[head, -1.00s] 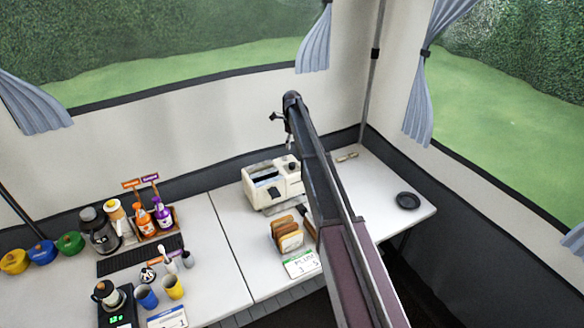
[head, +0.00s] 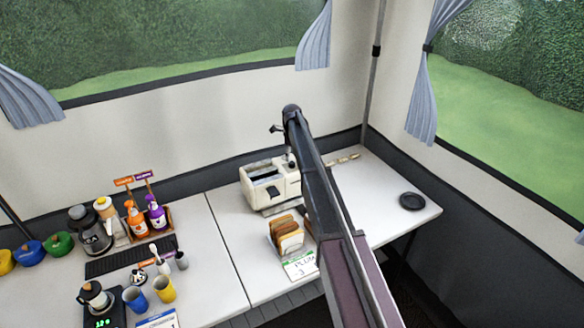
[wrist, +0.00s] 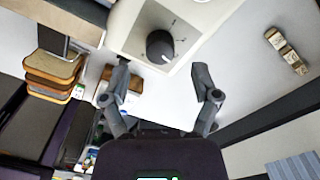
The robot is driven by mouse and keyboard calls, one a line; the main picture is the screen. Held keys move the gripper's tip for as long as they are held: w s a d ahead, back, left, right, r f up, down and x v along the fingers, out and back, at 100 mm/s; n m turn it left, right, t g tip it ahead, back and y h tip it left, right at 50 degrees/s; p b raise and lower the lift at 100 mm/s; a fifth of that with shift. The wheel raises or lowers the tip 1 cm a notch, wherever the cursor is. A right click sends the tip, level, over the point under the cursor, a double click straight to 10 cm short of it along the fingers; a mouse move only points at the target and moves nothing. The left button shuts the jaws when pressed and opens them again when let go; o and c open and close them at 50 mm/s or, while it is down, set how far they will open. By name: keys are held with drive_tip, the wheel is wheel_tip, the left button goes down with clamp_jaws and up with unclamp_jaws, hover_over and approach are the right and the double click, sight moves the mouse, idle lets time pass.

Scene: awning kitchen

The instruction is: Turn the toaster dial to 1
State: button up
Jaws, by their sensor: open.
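The cream toaster (head: 252,181) stands at the back of the right-hand white table. In the wrist view, its side panel (wrist: 135,38) carries a round black dial (wrist: 160,47) with small printed marks around it. A pale pointer mark on the dial faces the lower right of the picture; the numerals are too small to read. My gripper (wrist: 163,84) is open, with its fingers apart below the dial in the wrist view, one to each side. Nothing is between them and they appear clear of the dial. In the head view my arm hides the dial side.
Toast slices in a rack (head: 285,236) stand in front of the toaster, with a sign card (head: 300,265) nearby. A black round disc (head: 411,200) lies at the right table end. Small pale blocks (wrist: 286,50) lie beyond. Bottles, cups and a coffee pot (head: 88,232) crowd the left table.

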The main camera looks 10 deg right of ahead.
sight(292, 162)
drive_tip(key=shift+f+b, duration=1.65)
drive_tip(key=shift+f, duration=0.25)
drive_tip(key=shift+c, duration=0.2)
clamp_jaws()
